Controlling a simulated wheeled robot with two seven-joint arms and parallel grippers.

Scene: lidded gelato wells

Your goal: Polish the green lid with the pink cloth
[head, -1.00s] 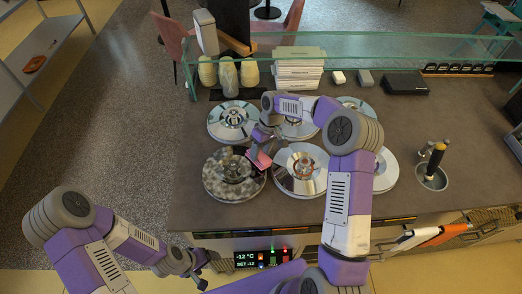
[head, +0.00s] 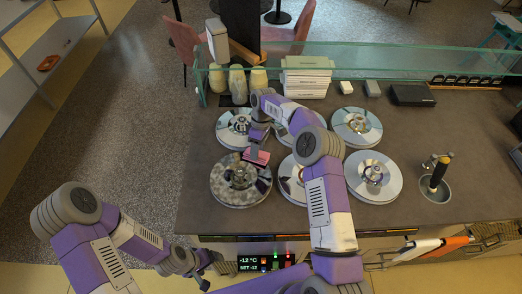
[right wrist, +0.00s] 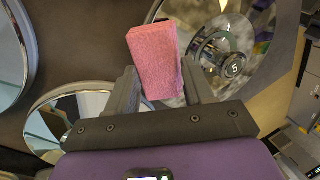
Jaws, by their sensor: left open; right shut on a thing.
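The pink cloth (head: 260,157) is held in my right gripper (head: 256,148), over the back right edge of the mottled front-left lid (head: 226,190). I cannot tell whether the cloth touches it. In the right wrist view, the cloth (right wrist: 155,62) sits between the fingers (right wrist: 160,88), beside a mirror-like lid (right wrist: 262,22) with a round metal knob (right wrist: 233,66). No lid looks clearly green; they reflect their surroundings. My right arm partly hides the middle lids. My left gripper (head: 206,276) is open and empty, low in front of the counter.
More round lids sit at back left (head: 225,131), back right (head: 357,126) and front right (head: 385,186). A glass screen (head: 420,62) runs along the back. A metal well with a black-handled tool (head: 438,170) stands right. The counter's far right is mostly clear.

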